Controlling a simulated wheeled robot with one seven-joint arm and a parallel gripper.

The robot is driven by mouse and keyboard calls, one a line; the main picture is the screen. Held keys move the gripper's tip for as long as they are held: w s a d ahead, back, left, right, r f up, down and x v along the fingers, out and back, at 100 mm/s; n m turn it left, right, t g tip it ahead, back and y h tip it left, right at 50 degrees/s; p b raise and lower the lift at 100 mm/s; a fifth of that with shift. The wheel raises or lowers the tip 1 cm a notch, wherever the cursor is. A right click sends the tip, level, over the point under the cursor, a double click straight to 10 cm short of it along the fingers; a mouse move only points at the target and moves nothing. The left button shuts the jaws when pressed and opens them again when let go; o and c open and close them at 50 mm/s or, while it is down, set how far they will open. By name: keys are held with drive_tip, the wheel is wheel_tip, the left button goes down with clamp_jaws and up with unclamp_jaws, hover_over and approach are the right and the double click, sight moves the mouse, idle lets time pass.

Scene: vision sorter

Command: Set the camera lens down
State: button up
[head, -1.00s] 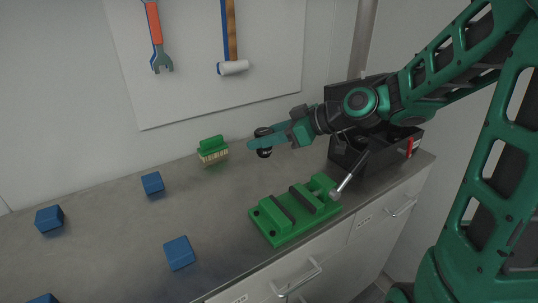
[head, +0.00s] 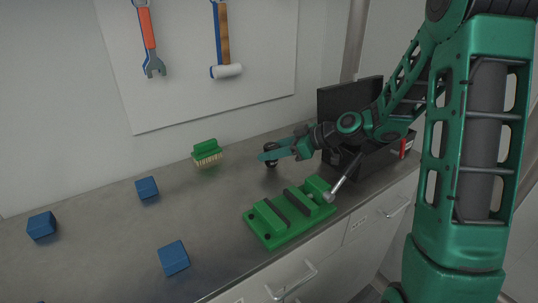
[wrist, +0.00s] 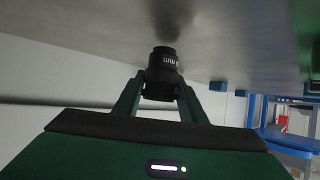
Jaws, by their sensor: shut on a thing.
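The camera lens (wrist: 163,70) is a short black cylinder with small white markings, held between the two green fingers of my gripper (wrist: 158,95) in the wrist view. The lens end is close to the grey worktop, with a dark shadow beside it; I cannot tell whether it touches. In the head view my gripper (head: 270,155) is above the worktop (head: 130,235), with the dark lens (head: 271,162) partly hidden by the fingers.
A green brush (head: 207,152) stands left of my gripper. A green vise (head: 290,213) lies in front, and a black toolbox (head: 350,100) stands behind to the right. Several blue blocks (head: 173,258) lie at the left. The worktop between brush and vise is clear.

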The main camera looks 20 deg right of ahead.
drive_tip(key=shift+f, duration=0.4)
drive_tip(key=shift+f, duration=0.15)
drive_tip(key=o, duration=1.2)
drive_tip(key=shift+s+d+r, duration=0.1)
drive_tip(key=shift+d+r, duration=0.1)
drive_tip(key=shift+r, duration=0.05)
drive_tip(key=v, duration=0.7)
